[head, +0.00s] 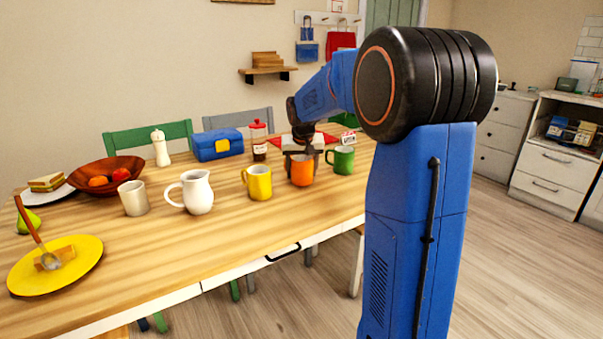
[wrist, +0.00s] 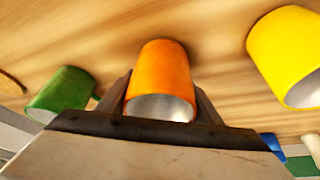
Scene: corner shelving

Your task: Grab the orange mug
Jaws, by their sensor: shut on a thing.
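The orange mug (head: 301,171) stands on the wooden table between the yellow mug and the green mug. My gripper (head: 304,150) reaches down to it from above, with its fingers at the mug's upper part. In the wrist view the orange mug (wrist: 160,80) sits between the two fingers of my gripper (wrist: 160,100), which are shut on it. Its pale inside shows there. I cannot tell whether its base touches the table. Its handle is not visible.
The green mug (head: 341,160) is close on the right and the yellow mug (head: 258,182) close on the left. A white pitcher (head: 196,192), a beige cup (head: 134,198) and a yellow plate (head: 80,272) stand further left. The table's front (head: 240,228) is clear.

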